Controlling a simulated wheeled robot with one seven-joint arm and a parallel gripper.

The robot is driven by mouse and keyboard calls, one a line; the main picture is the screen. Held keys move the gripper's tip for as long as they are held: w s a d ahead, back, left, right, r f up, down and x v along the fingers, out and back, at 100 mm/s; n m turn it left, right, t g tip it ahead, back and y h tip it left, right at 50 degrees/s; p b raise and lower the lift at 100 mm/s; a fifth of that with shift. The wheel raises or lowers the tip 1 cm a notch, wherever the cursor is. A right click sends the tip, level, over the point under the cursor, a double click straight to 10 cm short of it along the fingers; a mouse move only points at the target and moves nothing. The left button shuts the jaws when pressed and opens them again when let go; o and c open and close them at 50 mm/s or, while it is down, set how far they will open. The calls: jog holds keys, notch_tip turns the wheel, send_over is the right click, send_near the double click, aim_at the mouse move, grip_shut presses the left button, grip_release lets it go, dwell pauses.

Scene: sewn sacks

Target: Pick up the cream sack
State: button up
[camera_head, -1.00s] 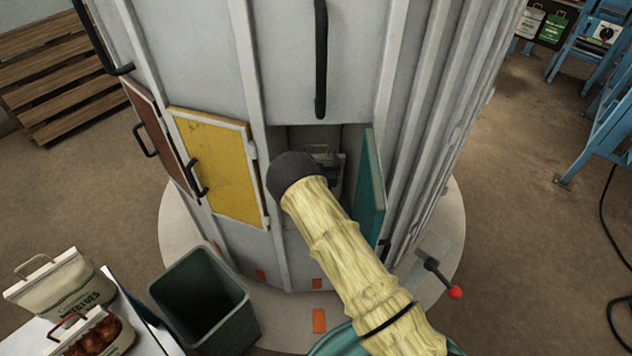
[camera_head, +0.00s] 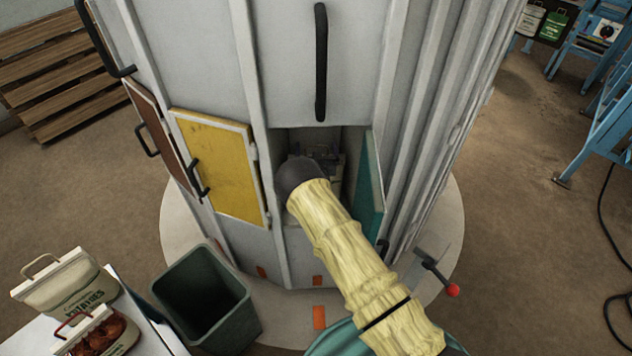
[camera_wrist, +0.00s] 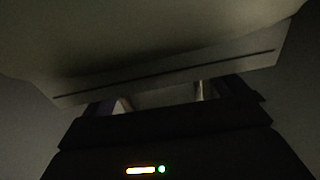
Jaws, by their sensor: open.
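A pale cream sack (camera_wrist: 150,35) fills the top of the wrist view, dim and very close. Its light top band (camera_wrist: 170,75) carries a dark line and lies tilted. My gripper (camera_wrist: 160,97) is open just below this band. The two fingers show only in part, and I cannot tell whether they touch the sack or straddle its handle. In the head view my arm reaches into the open compartment (camera_head: 352,145) behind the teal door, and its dark wrist hides most of what is inside.
The teal door (camera_head: 369,187) stands open close to my arm's right. A yellow door (camera_head: 218,165) is shut at left. A dark green bin (camera_head: 203,300) stands below. A potato sack (camera_head: 68,283) and a red-handled sack (camera_head: 100,334) are on a white table at lower left.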

jog(key=c, duration=2.1)
jog(key=shift+w+a+r, duration=0.1)
jog(key=shift+w+r, duration=0.05)
jog(key=shift+r, duration=0.15)
jog(key=shift+r, duration=0.45)
jog(key=shift+r+b, duration=1.5)
jog(key=shift+r, duration=3.05)
